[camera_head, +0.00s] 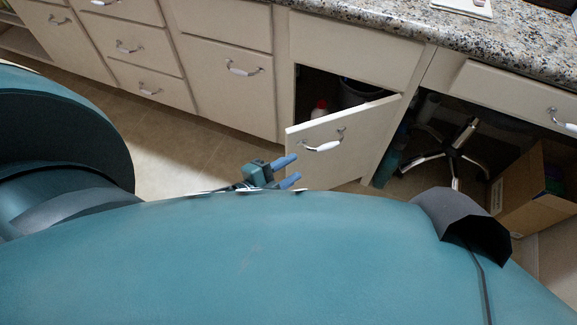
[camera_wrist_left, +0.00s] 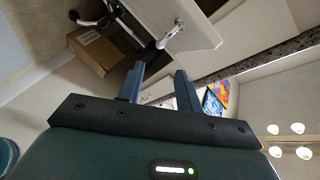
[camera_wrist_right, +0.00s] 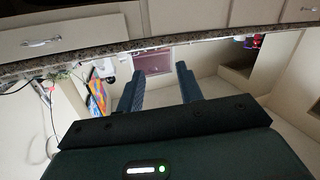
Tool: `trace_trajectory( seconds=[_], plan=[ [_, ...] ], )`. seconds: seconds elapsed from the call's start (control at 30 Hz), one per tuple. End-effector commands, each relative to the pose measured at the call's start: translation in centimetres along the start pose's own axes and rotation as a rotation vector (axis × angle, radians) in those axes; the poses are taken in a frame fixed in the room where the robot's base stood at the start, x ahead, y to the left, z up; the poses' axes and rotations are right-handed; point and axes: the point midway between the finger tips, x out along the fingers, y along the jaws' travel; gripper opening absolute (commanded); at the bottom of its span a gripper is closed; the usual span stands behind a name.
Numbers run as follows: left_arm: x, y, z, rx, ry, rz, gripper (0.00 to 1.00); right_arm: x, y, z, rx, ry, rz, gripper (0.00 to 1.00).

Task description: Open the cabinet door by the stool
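The cream cabinet door (camera_head: 362,137) stands partly open in the head view, swung outward with its free edge on the left. Its curved handle (camera_head: 322,147) has a white middle. It also shows in the left wrist view (camera_wrist_left: 174,30), just beyond the fingertips. My left gripper (camera_head: 298,167) is in front of the door, below the handle in the picture. Its fingers are apart with nothing between them, as the left wrist view (camera_wrist_left: 160,68) shows. My right gripper (camera_wrist_right: 160,68) is open and empty. The stool's star-shaped base (camera_head: 457,150) stands right of the door.
A dark bin (camera_head: 358,92) and a white bottle with a red cap (camera_head: 320,108) are inside the cabinet. A cardboard box (camera_head: 535,190) stands at the right. A granite counter (camera_head: 400,30) runs above. Closed drawers (camera_head: 150,85) are on the left, with clear floor (camera_head: 185,140) before them.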

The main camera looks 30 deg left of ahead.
Motion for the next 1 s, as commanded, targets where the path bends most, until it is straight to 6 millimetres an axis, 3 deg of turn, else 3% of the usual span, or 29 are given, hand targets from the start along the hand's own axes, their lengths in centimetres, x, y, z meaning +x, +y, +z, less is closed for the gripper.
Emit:
trace_trajectory(
  seconds=[0.17, 0.33, 0.43, 0.6, 0.77, 1.0],
  plan=[
    [0.0, 0.0, 0.0, 0.001, 0.000, 0.000, 0.35, 0.0, 0.0, 0.0, 0.000, 0.000, 0.000, 0.36],
    [0.0, 0.3, 0.2, -0.056, 0.010, 0.002, 0.23, 0.1, 0.0, 0.0, -0.001, 0.007, -0.001, 0.36],
    [0.0, 0.8, 0.8, -0.227, 0.038, 0.008, 0.15, 0.1, -0.1, 0.1, -0.002, 0.022, -0.002, 0.36],
    [-0.2, 1.9, 2.8, -0.743, 0.098, 0.034, 0.01, 0.3, -0.4, 0.1, -0.008, 0.068, -0.008, 0.36],
    [-0.8, 2.1, 5.5, -1.277, 0.140, 0.059, 0.00, 0.4, -0.7, 0.1, -0.012, 0.115, -0.014, 0.36],
    [-2.1, 0.9, 10.7, -2.032, 0.196, 0.074, 0.00, 0.4, -1.1, -0.1, -0.017, 0.181, -0.025, 0.36]
  ],
)
